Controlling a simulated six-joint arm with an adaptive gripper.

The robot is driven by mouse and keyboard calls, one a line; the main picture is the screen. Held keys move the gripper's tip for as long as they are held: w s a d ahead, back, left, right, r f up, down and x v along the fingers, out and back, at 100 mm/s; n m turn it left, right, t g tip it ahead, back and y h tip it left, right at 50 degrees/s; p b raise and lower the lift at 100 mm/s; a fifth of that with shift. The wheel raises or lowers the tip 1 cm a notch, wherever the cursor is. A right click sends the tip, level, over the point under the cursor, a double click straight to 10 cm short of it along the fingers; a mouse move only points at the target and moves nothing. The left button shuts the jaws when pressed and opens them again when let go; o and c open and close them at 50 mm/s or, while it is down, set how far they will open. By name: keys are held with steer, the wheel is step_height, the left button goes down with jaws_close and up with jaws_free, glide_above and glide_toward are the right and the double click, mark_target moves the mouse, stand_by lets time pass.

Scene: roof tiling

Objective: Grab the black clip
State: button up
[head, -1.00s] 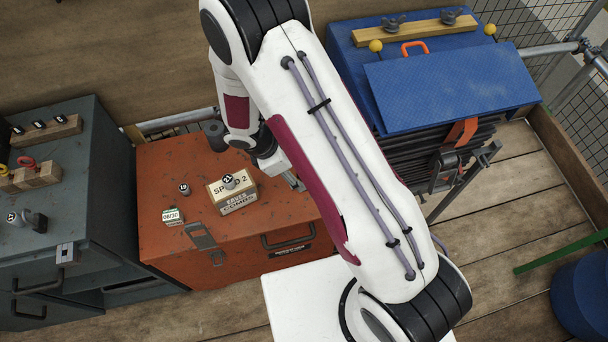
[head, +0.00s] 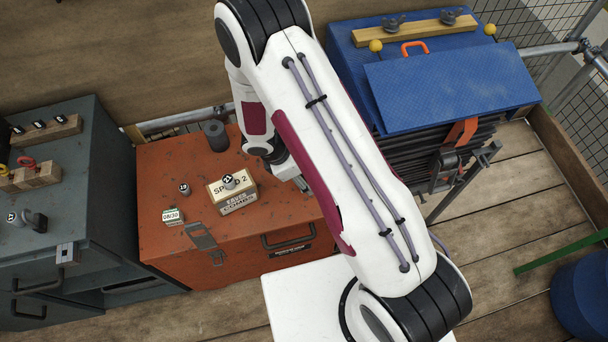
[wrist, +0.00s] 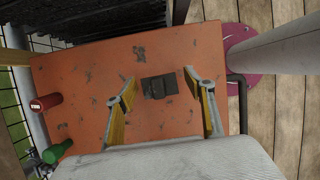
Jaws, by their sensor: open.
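The black clip (wrist: 160,87) is a small dark block lying on the orange box top in the wrist view. My gripper (wrist: 159,79) is open, with a yellow-sided finger on each side of the clip in the picture. A gap shows between each finger and the clip. The height of the fingertips above the box is hard to tell. In the head view my gripper (head: 300,183) is low over the right part of the orange box (head: 165,245), mostly behind my arm. The clip is hidden there.
A red roll (wrist: 46,102) and green roll (wrist: 57,151) show at the wrist view's left. Bare orange surface surrounds the clip.

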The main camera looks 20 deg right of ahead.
stand_by(0.5)
steer(key=c, duration=1.2)
steer(key=shift+r, duration=0.15)
steer(key=shift+r, duration=4.85)
